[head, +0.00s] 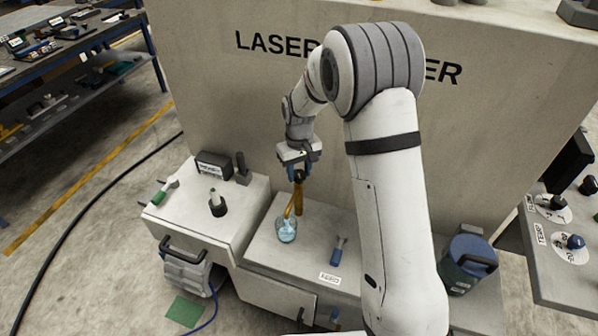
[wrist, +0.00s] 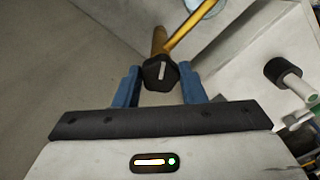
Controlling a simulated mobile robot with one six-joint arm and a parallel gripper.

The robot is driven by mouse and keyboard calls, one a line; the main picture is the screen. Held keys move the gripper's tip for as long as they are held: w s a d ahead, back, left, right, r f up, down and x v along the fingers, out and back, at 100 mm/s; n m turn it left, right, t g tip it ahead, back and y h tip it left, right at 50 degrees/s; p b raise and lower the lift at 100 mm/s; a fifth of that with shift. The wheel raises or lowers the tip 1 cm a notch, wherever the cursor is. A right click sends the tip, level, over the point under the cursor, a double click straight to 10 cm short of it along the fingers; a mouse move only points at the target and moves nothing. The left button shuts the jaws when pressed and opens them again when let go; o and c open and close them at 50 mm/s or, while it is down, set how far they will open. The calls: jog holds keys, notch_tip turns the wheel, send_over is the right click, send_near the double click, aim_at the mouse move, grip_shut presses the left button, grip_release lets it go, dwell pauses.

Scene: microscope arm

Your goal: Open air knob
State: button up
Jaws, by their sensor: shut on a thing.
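The air knob appears to be the black hexagonal knob with a white line (wrist: 160,74), at the top of a brass-coloured pipe (wrist: 180,32). In the wrist view it sits between my gripper's two blue fingers (wrist: 157,80). The white line points nearly straight up in that picture. In the head view my gripper (head: 299,176) reaches down over the knob, shut on it. The knob is mostly hidden there by the fingers. The pipe (head: 298,200) runs down from it, with a slanted branch toward a clear blue cup (head: 286,231).
A raised grey block (head: 190,230) to the left carries a black-based knob (head: 217,205), a green-and-white handle (head: 163,190) and a black labelled box (head: 214,165). A blue-handled part (head: 338,252) is right of the cup. The large grey machine wall (head: 230,100) stands behind my arm.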

aim_at(299, 174)
jog(key=o, duration=1)
notch_tip(299, 174, up, 8)
jog(key=shift+f+b, duration=0.2)
jog(key=shift+b, duration=0.35)
jog(key=shift+r, duration=0.1)
